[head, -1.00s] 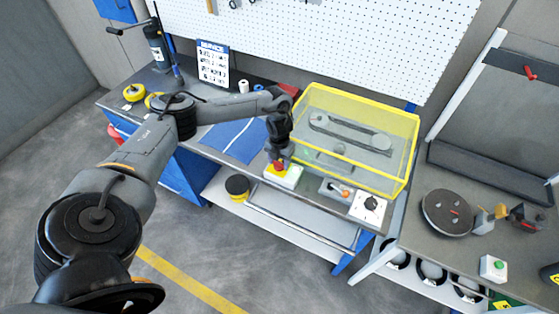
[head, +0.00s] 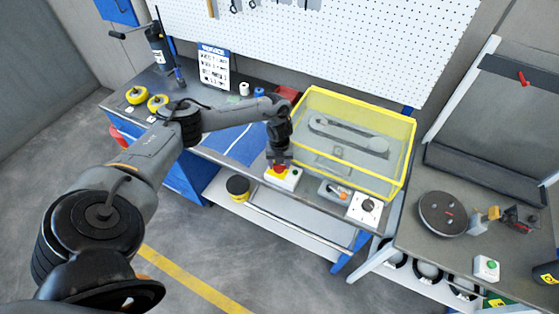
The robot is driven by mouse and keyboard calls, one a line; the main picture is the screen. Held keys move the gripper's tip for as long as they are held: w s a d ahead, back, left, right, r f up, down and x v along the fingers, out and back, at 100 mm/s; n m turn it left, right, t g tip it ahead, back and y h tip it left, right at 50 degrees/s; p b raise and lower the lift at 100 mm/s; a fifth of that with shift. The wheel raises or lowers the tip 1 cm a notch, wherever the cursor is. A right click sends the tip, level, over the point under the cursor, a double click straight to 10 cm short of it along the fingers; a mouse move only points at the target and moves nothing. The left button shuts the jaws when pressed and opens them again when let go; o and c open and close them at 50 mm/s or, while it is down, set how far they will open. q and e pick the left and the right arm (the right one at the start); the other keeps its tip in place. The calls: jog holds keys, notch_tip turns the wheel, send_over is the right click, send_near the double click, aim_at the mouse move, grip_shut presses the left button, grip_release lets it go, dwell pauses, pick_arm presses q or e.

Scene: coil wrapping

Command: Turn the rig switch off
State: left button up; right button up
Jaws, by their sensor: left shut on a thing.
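My left gripper (head: 280,162) points down at a red mushroom button (head: 280,169) on a yellow-topped white box (head: 284,178) at the bench's front edge. Its fingers are shut on the red button and partly cover it. To the right, a white box with a black rotary knob (head: 367,206) sits at the bench corner. Between them is a small grey box with an orange-tipped lever (head: 341,194). Which of these is the rig switch is not readable here. A yellow-framed clear guard (head: 408,150) covers a belt drive (head: 348,134) behind them. My right gripper is out of view.
A blue mat (head: 238,140) lies left of the guard. Yellow rolls (head: 136,95) and a black hand press (head: 160,50) stand at the back left. A second bench at right holds a round dark disc (head: 442,213) and a green-button box (head: 487,267).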

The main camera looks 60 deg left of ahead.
pick_arm(q)
jog(key=n+p, duration=0.3)
jog(key=n, duration=0.3)
jog(key=shift+r+p, duration=0.2)
jog(key=shift+p, duration=0.15)
jog(key=n+p, duration=0.2)
jog(key=n, duration=0.2)
jog(key=shift+n, duration=0.3)
jog(key=shift+a+f+n+p, duration=0.1)
jog(key=shift+n+p, duration=0.55)
jog(key=shift+n, duration=0.35)
jog(key=o, duration=1)
jog(key=shift+f, duration=0.1)
jog(key=shift+o, duration=0.2)
